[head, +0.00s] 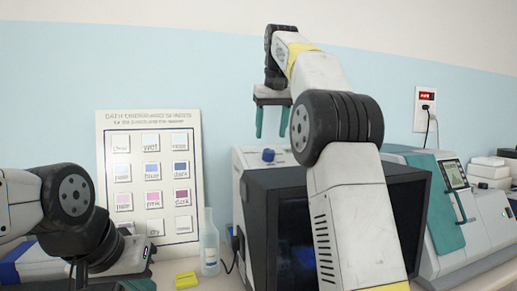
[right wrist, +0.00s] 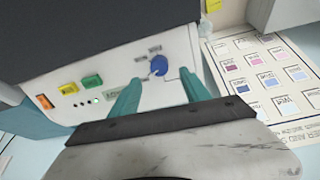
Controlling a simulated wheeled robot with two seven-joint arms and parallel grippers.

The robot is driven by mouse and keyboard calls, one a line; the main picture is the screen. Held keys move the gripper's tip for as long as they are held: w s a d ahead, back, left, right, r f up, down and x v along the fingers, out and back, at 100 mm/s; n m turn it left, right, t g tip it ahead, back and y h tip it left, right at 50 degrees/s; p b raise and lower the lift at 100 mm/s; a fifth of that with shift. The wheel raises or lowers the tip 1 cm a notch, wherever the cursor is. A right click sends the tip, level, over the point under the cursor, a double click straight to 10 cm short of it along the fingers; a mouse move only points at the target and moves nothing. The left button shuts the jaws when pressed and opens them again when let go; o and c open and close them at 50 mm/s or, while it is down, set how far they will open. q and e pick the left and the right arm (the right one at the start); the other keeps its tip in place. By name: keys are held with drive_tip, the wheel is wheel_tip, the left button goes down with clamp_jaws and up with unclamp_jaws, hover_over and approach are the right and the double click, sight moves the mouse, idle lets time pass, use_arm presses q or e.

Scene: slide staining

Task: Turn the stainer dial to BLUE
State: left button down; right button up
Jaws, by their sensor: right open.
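The blue stainer dial (right wrist: 159,66) sits on the white front panel of the stainer (right wrist: 185,45). Small labels stand around it, too small to read; a pale mark shows near its lower left edge. In the head view the dial (head: 268,155) is on top of the pale stainer housing (head: 245,160). My right gripper (head: 272,121) is open above it, teal fingers pointing down. In the right wrist view the fingers (right wrist: 160,95) are on either side of the dial, with gaps, apparently not touching it. My left gripper (head: 78,274) is low at the left, its jaws unclear.
Orange, yellow (right wrist: 68,88) and green buttons sit on the panel beside the dial. A black box-shaped unit (head: 255,220) stands in front of the stainer. A color chart (head: 150,180), a clear bottle (head: 209,245) and a yellow block (head: 186,280) are to the left. Another device (head: 480,225) stands right.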

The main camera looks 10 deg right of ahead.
sight(269, 150)
drive_tip(key=x, duration=0.6)
drive_tip(key=shift+w+f, duration=0.1)
drive_tip(key=shift+f, duration=0.1)
clamp_jaws()
